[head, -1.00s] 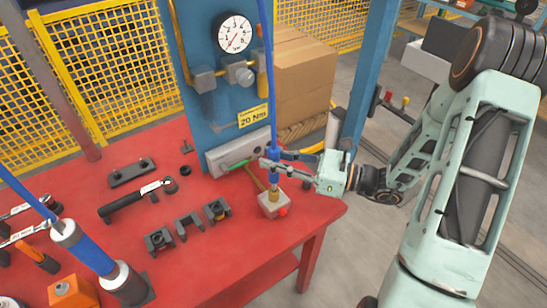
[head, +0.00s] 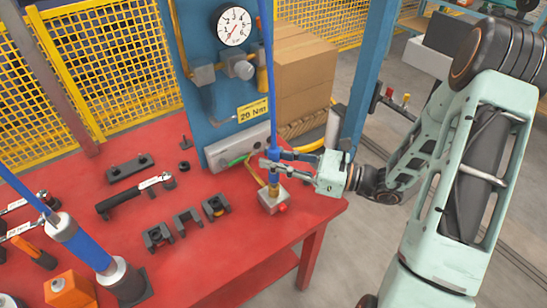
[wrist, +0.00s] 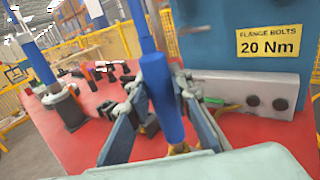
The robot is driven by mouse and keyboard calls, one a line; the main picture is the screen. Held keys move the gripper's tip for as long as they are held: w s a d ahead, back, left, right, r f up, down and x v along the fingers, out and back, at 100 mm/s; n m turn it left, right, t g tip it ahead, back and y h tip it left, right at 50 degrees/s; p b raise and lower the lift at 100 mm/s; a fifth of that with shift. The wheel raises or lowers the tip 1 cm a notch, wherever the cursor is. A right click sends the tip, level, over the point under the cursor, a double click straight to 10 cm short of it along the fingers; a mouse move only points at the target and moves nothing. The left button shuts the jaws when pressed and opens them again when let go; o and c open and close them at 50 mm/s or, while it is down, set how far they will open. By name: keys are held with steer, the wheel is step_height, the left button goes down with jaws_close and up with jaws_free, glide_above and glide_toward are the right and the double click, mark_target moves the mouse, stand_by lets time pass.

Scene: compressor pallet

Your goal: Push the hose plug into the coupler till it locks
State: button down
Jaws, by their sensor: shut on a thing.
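The hose plug (head: 273,147) is a blue sleeve on the end of a blue hose that comes down from above. My gripper (head: 273,164) is shut on it, with fingers reaching in from the right. In the wrist view the blue plug (wrist: 161,95) stands nearly upright between the two fingers (wrist: 150,110). The coupler (head: 273,189) is a brass piece on a small grey block with a red knob, near the table's right corner. The plug is in line above the coupler; whether they touch or are joined is hard to see. Brass shows below the plug in the wrist view.
The red table (head: 190,255) holds grey clamp blocks (head: 187,222), a torque wrench (head: 135,195) and a blue cylinder at left. A blue post with a gauge (head: 234,27) and a grey panel (head: 238,148) stand close behind the coupler.

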steer(key=shift+f+b, duration=0.6)
steer(key=shift+f, duration=0.25)
steer(key=c, duration=1.7)
jaws_free()
steer(key=shift+o, duration=0.2)
steer(key=v, duration=1.2)
